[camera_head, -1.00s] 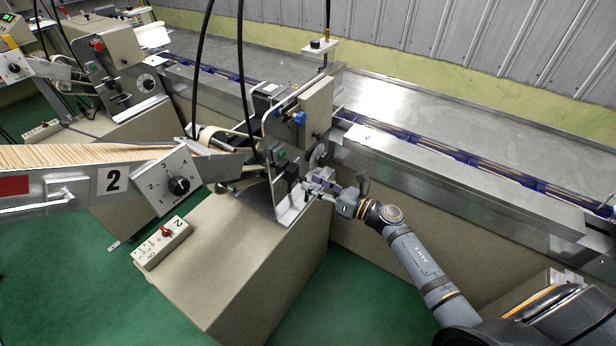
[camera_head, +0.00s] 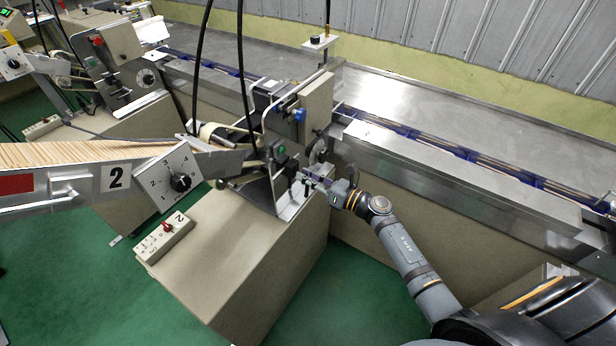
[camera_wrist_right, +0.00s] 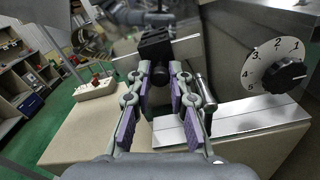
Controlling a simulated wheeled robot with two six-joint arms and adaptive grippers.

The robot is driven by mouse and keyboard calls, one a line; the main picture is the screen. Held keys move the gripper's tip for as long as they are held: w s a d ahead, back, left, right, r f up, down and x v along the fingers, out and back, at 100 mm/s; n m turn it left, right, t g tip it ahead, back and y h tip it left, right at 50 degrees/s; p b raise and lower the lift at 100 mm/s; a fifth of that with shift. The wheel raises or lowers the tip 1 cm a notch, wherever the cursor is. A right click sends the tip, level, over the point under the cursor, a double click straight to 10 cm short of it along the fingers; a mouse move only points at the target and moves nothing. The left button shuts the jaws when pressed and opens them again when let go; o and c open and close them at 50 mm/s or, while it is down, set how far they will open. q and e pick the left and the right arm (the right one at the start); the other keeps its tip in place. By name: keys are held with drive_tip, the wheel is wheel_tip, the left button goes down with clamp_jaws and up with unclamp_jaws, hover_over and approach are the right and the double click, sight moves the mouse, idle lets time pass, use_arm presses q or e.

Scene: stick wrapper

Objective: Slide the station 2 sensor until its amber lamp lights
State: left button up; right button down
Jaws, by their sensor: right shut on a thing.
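The station 2 sensor looks like a small black block (camera_wrist_right: 155,46) with a round dark barrel below it, above a pale metal rail (camera_wrist_right: 230,113) in the right wrist view. My right gripper (camera_wrist_right: 160,78) has its purple-padded fingers closed on either side of its black body. In the head view my right gripper (camera_head: 308,181) reaches in from the right to the bracket on the station 2 machine (camera_head: 245,260). The sensor itself is mostly hidden there, and I cannot make out a lit amber lamp. My left gripper is not in view.
A numbered dial (camera_wrist_right: 285,75) stands right of the rail. A control box (camera_head: 165,238) marked 2 sits on the machine's top, and a stick hopper (camera_head: 70,178) marked 2 juts in at left. The long conveyor (camera_head: 450,150) runs behind. Cables hang above.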

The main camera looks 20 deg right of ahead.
drive_tip(key=shift+s+a, duration=0.65)
drive_tip(key=shift+a, duration=0.15)
drive_tip(key=c, duration=1.2)
unclamp_jaws()
drive_tip(key=v, duration=1.2)
drive_tip(key=shift+d, duration=0.1)
